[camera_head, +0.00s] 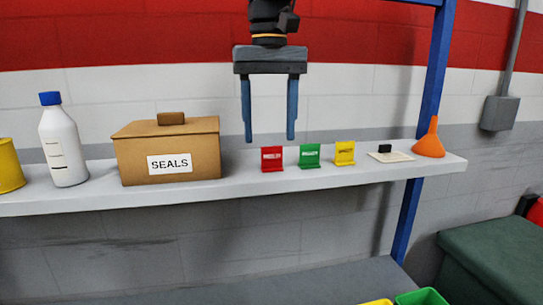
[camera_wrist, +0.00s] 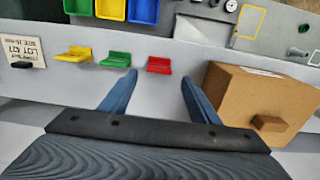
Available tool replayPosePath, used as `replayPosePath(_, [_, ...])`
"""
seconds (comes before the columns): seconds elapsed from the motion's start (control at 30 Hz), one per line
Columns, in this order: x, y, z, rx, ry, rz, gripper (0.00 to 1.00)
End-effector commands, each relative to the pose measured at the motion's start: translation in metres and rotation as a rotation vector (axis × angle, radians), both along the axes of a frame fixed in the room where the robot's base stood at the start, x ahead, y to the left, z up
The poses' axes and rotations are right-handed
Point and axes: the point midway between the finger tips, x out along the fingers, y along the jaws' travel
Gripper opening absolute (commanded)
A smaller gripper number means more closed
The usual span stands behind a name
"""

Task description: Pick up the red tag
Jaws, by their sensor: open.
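The red tag (camera_head: 272,158) stands upright on the white shelf (camera_head: 230,183), just right of the cardboard SEALS box. In the wrist view the red tag (camera_wrist: 158,65) lies ahead of my gripper, between the lines of the two fingers. My gripper (camera_head: 269,138) is open and empty, with its two blue fingers pointing down above the shelf. In the head view the red tag shows below and between the fingertips. My gripper also shows in the wrist view (camera_wrist: 158,78), its fingers apart and not visibly touching the tag.
A green tag (camera_head: 309,155) and a yellow tag (camera_head: 344,153) stand close to the right. The SEALS box (camera_head: 168,150) stands close on the left. Further out are a white bottle (camera_head: 63,145), a yellow container (camera_head: 9,167), a small card (camera_head: 390,156) and an orange funnel (camera_head: 430,143).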

Motion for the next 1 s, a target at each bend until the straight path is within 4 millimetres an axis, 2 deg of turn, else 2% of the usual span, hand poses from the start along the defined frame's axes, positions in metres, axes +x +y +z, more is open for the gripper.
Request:
replayPosePath(0.4, [-0.007,-0.005,-0.047,-0.001,0.002,-0.004,0.56])
replayPosePath(0.73, [-0.006,-0.006,-0.055,0.0,-0.001,-0.005,0.56])
replayPosePath(1.0, [-0.006,-0.006,-0.054,0.0,-0.001,-0.005,0.13])
